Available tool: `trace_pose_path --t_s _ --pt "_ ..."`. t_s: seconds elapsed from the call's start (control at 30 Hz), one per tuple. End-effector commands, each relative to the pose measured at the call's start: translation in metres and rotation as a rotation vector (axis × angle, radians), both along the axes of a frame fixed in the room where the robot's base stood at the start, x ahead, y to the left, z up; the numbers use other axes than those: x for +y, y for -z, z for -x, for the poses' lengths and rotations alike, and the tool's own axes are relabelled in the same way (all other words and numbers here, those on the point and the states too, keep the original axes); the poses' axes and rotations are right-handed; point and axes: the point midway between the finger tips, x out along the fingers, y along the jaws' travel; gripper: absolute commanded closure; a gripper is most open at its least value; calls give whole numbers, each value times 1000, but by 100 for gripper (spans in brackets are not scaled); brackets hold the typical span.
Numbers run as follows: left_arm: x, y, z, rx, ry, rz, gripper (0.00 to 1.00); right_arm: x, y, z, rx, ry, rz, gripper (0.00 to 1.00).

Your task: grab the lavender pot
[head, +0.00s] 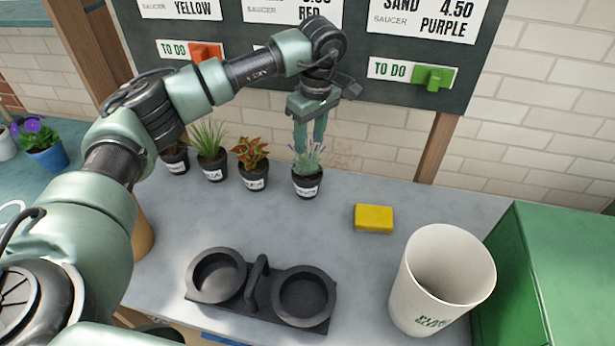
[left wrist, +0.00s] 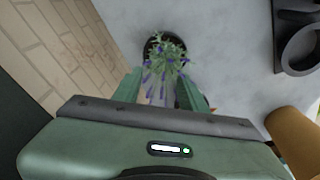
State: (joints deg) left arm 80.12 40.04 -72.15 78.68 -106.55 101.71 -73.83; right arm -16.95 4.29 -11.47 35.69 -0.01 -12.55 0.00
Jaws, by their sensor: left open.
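The lavender pot (head: 307,186) is a small black pot with a white label, standing upright on the grey counter at the back, the rightmost of a row of small pots. Its pale purple flower spikes rise toward my left gripper (head: 309,145). The gripper is open, pointing down just above the pot, its fingers around the upper foliage. In the left wrist view the lavender (left wrist: 165,58) shows between and beyond the open fingertips (left wrist: 158,85), with the dark pot rim behind it. I cannot tell whether the fingers touch the leaves. My right gripper is not in view.
A red-leaved plant pot (head: 252,175) stands close left of the lavender, with a grassy pot (head: 212,165) beyond it. A yellow sponge-like block (head: 374,218) lies to the right. A black two-cup holder (head: 262,290) and a white bucket (head: 440,280) stand nearer. The brick wall is close behind.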

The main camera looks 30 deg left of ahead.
Motion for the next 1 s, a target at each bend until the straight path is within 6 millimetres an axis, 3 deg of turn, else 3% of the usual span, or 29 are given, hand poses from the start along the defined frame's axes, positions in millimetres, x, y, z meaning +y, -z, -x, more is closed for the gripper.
trace_pose_path --t_s 0.17,0.4,0.73,0.9,1.0 --pt "2 19 2 3 1 -1 58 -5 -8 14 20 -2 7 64" --pt "6 54 5 3 0 1 58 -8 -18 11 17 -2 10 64" --pt "6 62 4 -1 0 1 58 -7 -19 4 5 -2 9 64" --pt "6 62 4 -1 0 1 100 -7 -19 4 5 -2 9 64" --pt "6 62 4 -1 0 1 100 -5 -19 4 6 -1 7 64"
